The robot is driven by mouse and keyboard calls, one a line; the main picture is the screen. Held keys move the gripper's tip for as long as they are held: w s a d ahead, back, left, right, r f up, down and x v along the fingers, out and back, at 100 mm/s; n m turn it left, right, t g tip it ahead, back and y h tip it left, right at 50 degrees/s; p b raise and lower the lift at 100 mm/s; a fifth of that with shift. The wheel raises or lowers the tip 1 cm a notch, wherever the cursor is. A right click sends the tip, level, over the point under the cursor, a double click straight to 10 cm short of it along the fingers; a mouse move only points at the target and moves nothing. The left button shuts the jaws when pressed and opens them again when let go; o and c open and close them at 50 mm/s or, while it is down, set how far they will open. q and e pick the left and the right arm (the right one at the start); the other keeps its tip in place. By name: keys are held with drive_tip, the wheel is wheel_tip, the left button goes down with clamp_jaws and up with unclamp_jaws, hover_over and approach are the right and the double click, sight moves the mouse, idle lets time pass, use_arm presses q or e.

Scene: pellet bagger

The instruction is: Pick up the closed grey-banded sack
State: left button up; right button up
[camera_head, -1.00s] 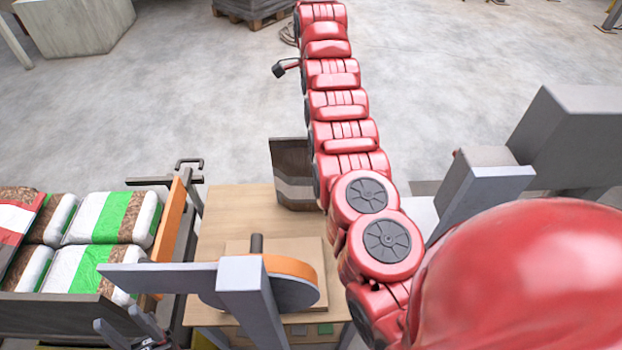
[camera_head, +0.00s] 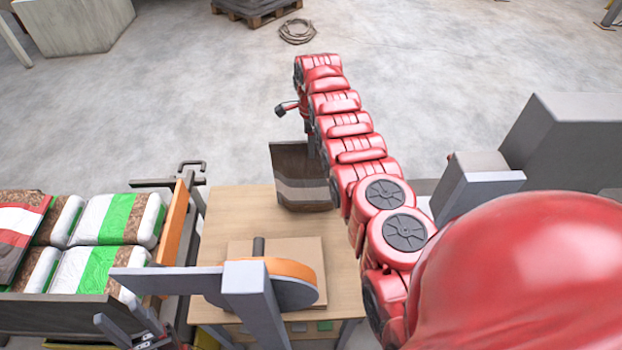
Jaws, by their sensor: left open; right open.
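The closed sack (camera_head: 303,192), dark brown with a grey band, stands upright at the far edge of the wooden table (camera_head: 228,208). My red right arm passes over its right side and hides part of it. A dark tip of my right gripper (camera_head: 287,108) shows beyond the sack, above and apart from it. The rest of that gripper is hidden behind the arm. My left gripper (camera_head: 116,314) is at the bottom left with its grey fingers spread and empty, well away from the sack.
A grey-and-orange wheel device (camera_head: 292,268) stands on the near part of the table. At left, a rack with an orange board (camera_head: 172,225) holds several green-striped sacks (camera_head: 118,218) and a red-striped one (camera_head: 18,228). Grey machine blocks (camera_head: 565,140) stand at right. Open floor lies beyond the table.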

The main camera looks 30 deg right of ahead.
drive_tip(key=shift+f, duration=0.15)
clamp_jaws()
idle(1.4)
